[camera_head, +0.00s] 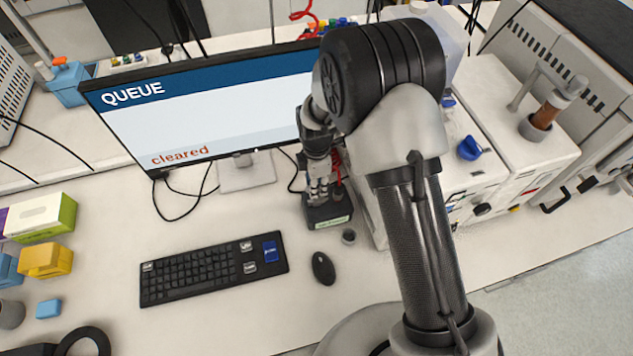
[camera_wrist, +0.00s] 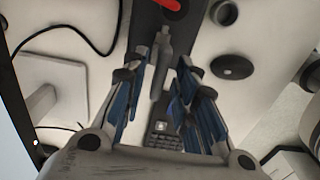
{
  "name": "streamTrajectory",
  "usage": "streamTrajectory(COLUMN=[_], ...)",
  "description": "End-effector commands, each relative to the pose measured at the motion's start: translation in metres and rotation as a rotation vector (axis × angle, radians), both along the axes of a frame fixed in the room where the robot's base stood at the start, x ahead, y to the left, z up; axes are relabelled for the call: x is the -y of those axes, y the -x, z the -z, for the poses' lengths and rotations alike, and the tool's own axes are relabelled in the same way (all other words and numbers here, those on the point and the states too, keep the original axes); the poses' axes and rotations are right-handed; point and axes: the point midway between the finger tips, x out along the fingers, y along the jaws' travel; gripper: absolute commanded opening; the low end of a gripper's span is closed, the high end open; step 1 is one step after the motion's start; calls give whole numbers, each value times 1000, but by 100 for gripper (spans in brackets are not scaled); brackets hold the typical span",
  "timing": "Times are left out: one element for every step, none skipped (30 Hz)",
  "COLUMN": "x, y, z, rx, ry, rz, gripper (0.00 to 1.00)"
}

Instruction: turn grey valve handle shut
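In the wrist view, the grey valve handle (camera_wrist: 162,62) is a slim lever that lies between my gripper's fingers. My gripper (camera_wrist: 165,68) is open, with one blue-padded finger on each side of the handle and a visible gap to each. In the head view, my gripper (camera_head: 319,190) points down over a small black reactor stand (camera_head: 328,222) with a pale label. The handle cannot be made out there, behind my gripper. A red part (camera_wrist: 171,4) shows at the top of the wrist view, on the dark stand.
A monitor (camera_head: 210,105) reading "QUEUE" and "cleared" stands left of my gripper. A keyboard (camera_head: 212,273) and mouse (camera_head: 323,268) lie in front. White instrument boxes (camera_head: 510,120) stand on the right. Black cables loop behind the keyboard.

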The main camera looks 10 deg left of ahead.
Motion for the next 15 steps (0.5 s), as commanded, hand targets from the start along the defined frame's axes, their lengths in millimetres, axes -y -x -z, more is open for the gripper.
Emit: streamTrajectory(x=[0, 0, 0, 0, 0, 0, 0, 0, 0, 0, 0, 0, 0, 0, 0], y=[0, 0, 0, 0, 0, 0, 0, 0, 0, 0, 0, 0, 0, 0, 0], z=[0, 0, 0, 0, 0, 0, 0, 0, 0, 0, 0, 0, 0, 0, 0], rx=[0, 0, 0, 0, 0, 0, 0, 0, 0, 0, 0, 0, 0, 0, 0], ry=[0, 0, 0, 0, 0, 0, 0, 0, 0, 0, 0, 0, 0, 0, 0], rz=[0, 0, 0, 0, 0, 0, 0, 0, 0, 0, 0, 0, 0, 0, 0], gripper=[21, 19, 16, 14, 12, 10, 8, 6, 3, 1, 0, 0, 0, 0, 0])
